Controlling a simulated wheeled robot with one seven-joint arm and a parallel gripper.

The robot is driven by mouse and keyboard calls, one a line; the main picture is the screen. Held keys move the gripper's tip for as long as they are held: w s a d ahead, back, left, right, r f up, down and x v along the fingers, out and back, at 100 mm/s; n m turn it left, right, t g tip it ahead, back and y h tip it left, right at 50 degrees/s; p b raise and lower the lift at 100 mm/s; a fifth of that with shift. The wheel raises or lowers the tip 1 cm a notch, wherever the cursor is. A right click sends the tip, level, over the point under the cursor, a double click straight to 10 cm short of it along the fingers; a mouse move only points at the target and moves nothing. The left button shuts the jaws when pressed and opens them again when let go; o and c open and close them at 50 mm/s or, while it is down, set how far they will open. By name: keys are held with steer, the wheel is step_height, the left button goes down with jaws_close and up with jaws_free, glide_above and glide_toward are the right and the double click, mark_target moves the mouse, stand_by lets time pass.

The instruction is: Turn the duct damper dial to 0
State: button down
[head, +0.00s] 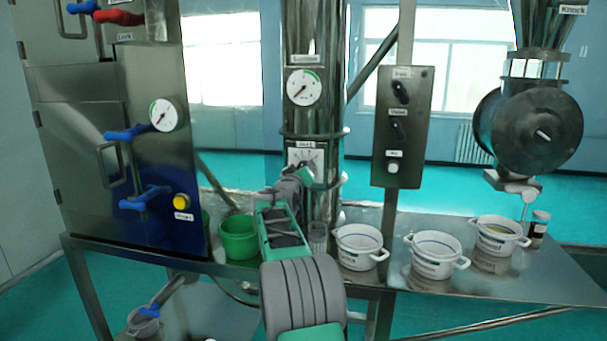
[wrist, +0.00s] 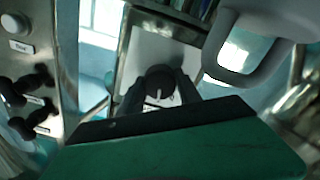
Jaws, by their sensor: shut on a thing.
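The duct damper dial is a round black knob (wrist: 160,84) with a white pointer line, on a pale plate on the steel duct. Its plate (head: 296,157) shows in the head view below the suction gauge (head: 304,87), with my gripper over its lower part. My gripper (head: 305,174) is at the dial. In the wrist view its two dark fingers (wrist: 160,92) stand on either side of the knob and are shut on it. The scale is partly hidden by the fingers, and I cannot read the dial's setting.
A control box (head: 401,126) with black knobs hangs right of the duct. White buckets (head: 360,247) stand on the steel table to the right, and a green bucket (head: 238,238) stands left of my arm. A cabinet with blue handles (head: 128,134) is at left.

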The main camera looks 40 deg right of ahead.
steer(key=n, duration=0.6)
steer(key=shift+a, duration=0.1)
steer(key=shift+w+n, duration=0.1)
steer(key=shift+n, duration=0.3)
steer(key=c, duration=1.1)
jaws_free()
steer(key=shift+o, duration=1.4)
